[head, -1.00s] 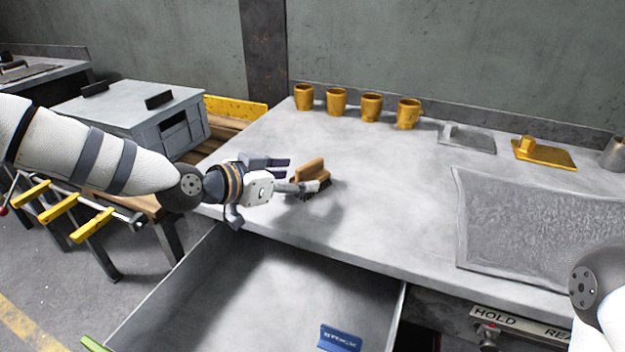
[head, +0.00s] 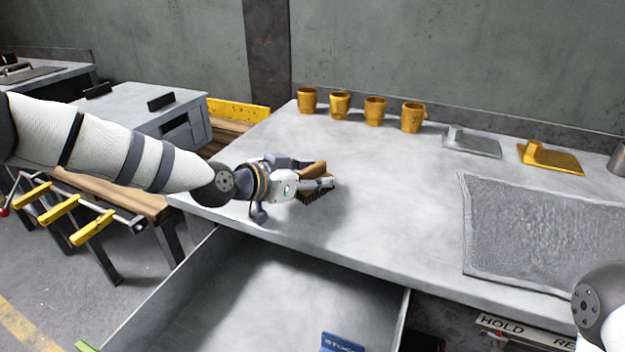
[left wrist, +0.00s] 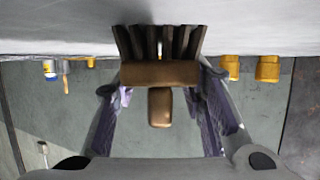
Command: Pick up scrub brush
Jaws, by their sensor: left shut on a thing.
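The scrub brush (head: 318,169) has a brown wooden body and dark bristles. In the head view it is at the left part of the grey worktable (head: 390,220), partly hidden by my left gripper (head: 318,180). In the left wrist view the brush (left wrist: 160,74) sits between the two fingers of my left gripper (left wrist: 162,95), bristles toward the table surface. The left gripper is shut on the brush. I cannot tell whether the bristles touch the table. Only part of my right arm shows at the right edge of the head view; its gripper is out of view.
An open drawer (head: 250,290) with a blue label lies below the table's front edge. Several yellow cups (head: 340,104) stand along the back. A grey plate (head: 472,143), a yellow plate (head: 550,160) and a textured grey mat (head: 540,230) lie to the right.

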